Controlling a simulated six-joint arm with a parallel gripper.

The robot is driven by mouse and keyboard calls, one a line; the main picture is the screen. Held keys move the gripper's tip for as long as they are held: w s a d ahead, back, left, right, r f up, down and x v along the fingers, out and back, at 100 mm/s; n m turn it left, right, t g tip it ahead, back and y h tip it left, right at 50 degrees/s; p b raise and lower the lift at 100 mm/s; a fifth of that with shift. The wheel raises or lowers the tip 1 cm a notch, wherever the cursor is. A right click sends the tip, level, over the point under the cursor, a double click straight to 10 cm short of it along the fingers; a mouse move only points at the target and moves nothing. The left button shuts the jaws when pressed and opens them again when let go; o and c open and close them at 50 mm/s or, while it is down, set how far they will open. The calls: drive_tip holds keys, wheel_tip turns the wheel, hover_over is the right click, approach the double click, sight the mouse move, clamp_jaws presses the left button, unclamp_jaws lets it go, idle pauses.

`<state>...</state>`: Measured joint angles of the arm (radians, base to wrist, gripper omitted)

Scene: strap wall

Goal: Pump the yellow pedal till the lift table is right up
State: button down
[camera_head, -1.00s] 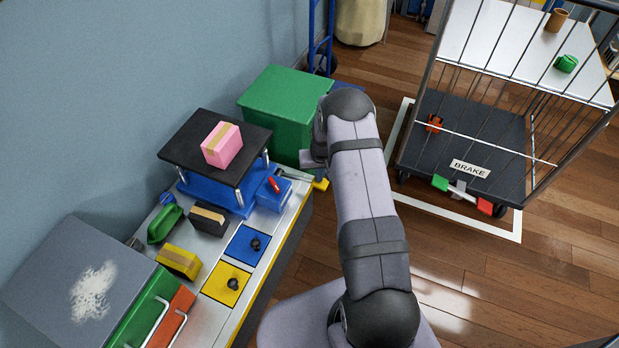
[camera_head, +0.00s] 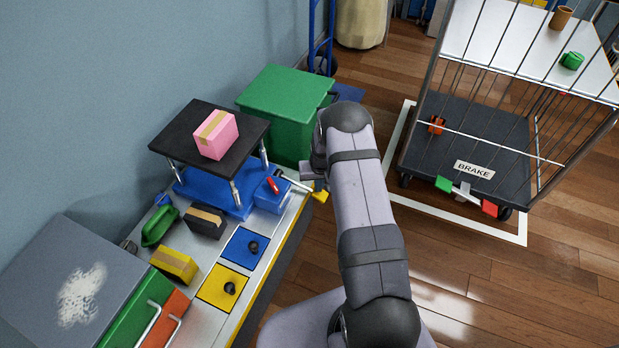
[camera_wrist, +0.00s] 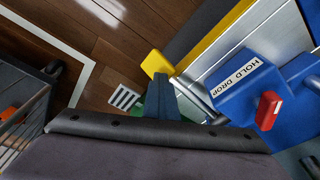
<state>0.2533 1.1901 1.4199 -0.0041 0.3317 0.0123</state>
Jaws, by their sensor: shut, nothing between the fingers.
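The lift table has a black top (camera_head: 184,128) standing on silver legs above a blue base (camera_head: 205,190). A pink taped box (camera_head: 215,135) rests on the top. The yellow pedal (camera_head: 320,196) sticks out on a metal bar at the right of the base; it also shows in the wrist view (camera_wrist: 156,64). My gripper (camera_head: 319,184) is shut and empty, with its tips at the pedal, seemingly touching it from above. A blue housing (camera_wrist: 240,88) labelled HOLD DROP with a red lever (camera_wrist: 269,110) stands beside the pedal bar.
On the bench are a black box (camera_head: 205,222), a yellow box (camera_head: 174,264) and blue and yellow pads (camera_head: 243,246). A wire cage trolley (camera_head: 465,150) stands at right, with open floor between.

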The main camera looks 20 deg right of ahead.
drive_tip(key=shift+r, duration=0.15)
drive_tip(key=w+p+v, duration=0.1)
drive_tip(key=p+v, duration=0.5)
drive_tip(key=v, duration=0.2)
drive_tip(key=shift+w+d+r, duration=0.25)
drive_tip(key=shift+w, duration=0.05)
drive_tip(key=shift+f, duration=0.15)
idle(0.6)
drive_tip(key=shift+s+a+b+x, duration=0.1)
drive_tip(key=shift+s+b+x, duration=0.15)
drive_tip(key=shift+b+x, duration=0.95)
drive_tip(key=shift+s+a+b+x, duration=0.1)
drive_tip(key=shift+s+b+x, duration=0.15)
drive_tip(key=shift+b+x, duration=0.95)
drive_tip(key=shift+s+b+x, duration=0.3)
drive_tip(key=shift+b+x, duration=0.35)
drive_tip(key=shift+x, duration=1.1)
drive_tip(key=w+p+v, duration=0.1)
drive_tip(key=p+v, duration=0.5)
drive_tip(key=v, duration=0.2)
drive_tip(key=shift+w+d+r+p, duration=0.2)
drive_tip(key=shift+w+r+p, duration=0.05)
drive_tip(key=shift+p, duration=0.1)
